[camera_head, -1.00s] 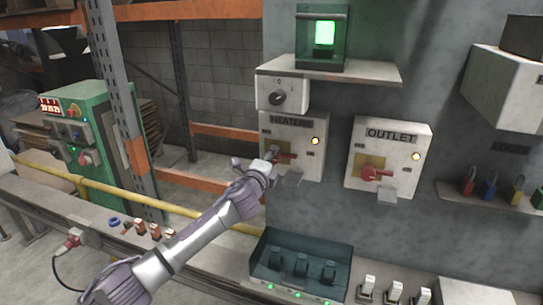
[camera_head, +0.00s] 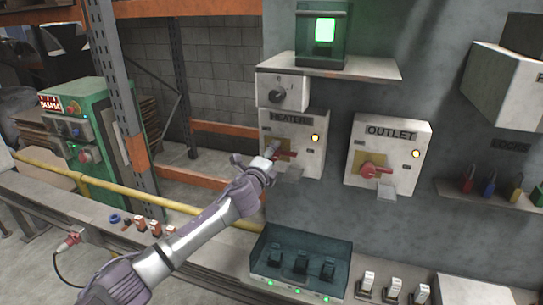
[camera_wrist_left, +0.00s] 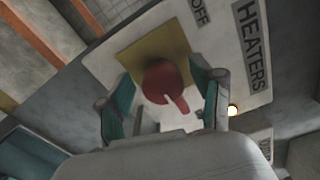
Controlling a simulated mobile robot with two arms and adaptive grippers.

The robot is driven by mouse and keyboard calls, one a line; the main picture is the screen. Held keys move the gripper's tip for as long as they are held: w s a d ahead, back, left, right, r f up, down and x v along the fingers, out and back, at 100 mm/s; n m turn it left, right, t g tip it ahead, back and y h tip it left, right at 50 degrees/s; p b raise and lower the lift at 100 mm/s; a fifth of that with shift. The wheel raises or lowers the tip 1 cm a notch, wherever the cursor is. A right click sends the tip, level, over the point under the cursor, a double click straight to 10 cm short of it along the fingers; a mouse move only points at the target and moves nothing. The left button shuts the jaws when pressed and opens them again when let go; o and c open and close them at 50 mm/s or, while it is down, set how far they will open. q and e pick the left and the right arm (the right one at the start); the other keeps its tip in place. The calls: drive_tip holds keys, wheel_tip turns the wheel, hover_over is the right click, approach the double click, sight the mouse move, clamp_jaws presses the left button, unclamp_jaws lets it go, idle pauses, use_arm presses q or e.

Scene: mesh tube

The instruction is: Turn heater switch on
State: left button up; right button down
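The white heaters switch box (camera_head: 313,165) is on the grey wall panel. Its red rotary switch (camera_head: 285,154) sits on a yellow plate, and an amber lamp (camera_head: 315,137) is lit on the box. My left gripper (camera_head: 268,163) is at the switch. In the left wrist view the red switch (camera_wrist_left: 165,84) lies between the two spread teal fingers of the left gripper (camera_wrist_left: 165,105), with gaps on both sides. The word OFF shows beside the yellow plate (camera_wrist_left: 130,55). My right gripper is in neither view.
A similar outlet box (camera_head: 405,150) with a red handle is to the right. A small dial box (camera_head: 275,92) sits above the heaters box under a shelf (camera_head: 370,70). A teal-covered switch tray (camera_head: 340,255) is below. Padlocks hang at the right.

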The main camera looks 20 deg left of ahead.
use_arm(q)
drive_tip(key=s, duration=1.2)
drive_tip(key=shift+a, duration=0.25)
drive_tip(key=s+a+f+n+g+y+b, duration=0.1)
drive_tip(key=a+f+n+g+b, duration=0.15)
drive_tip(key=f, duration=1.25)
drive_tip(key=s+a+f+n+g+b, duration=0.1)
drive_tip(key=s+a+f+n+g, duration=0.15)
drive_tip(key=f, duration=1.15)
drive_tip(key=s+f+n+g+b, duration=0.1)
drive_tip(key=s+f+n+g, duration=0.15)
drive_tip(key=s+f, duration=0.6)
drive_tip(key=s+f+n+g+b, duration=0.2)
drive_tip(key=s+f+n, duration=0.1)
drive_tip(key=f, duration=1.1)
drive_tip(key=s+d+f+n+g+b, duration=0.1)
drive_tip(key=s+f+n+g, duration=0.1)
drive_tip(key=s+f, duration=0.6)
drive_tip(key=s+d+f+n+g+b, duration=0.1)
drive_tip(key=s+f, duration=0.7)
drive_tip(key=s, duration=1.2)
drive_tip(key=s+d+f+n+g+b, duration=0.1)
drive_tip(key=s+d+f+n+g, duration=0.2)
drive_tip(key=s+f, duration=0.6)
drive_tip(key=s+n+g, duration=0.1)
drive_tip(key=s+n, duration=0.1)
drive_tip(key=s, duration=0.4)
drive_tip(key=shift+b, duration=0.3)
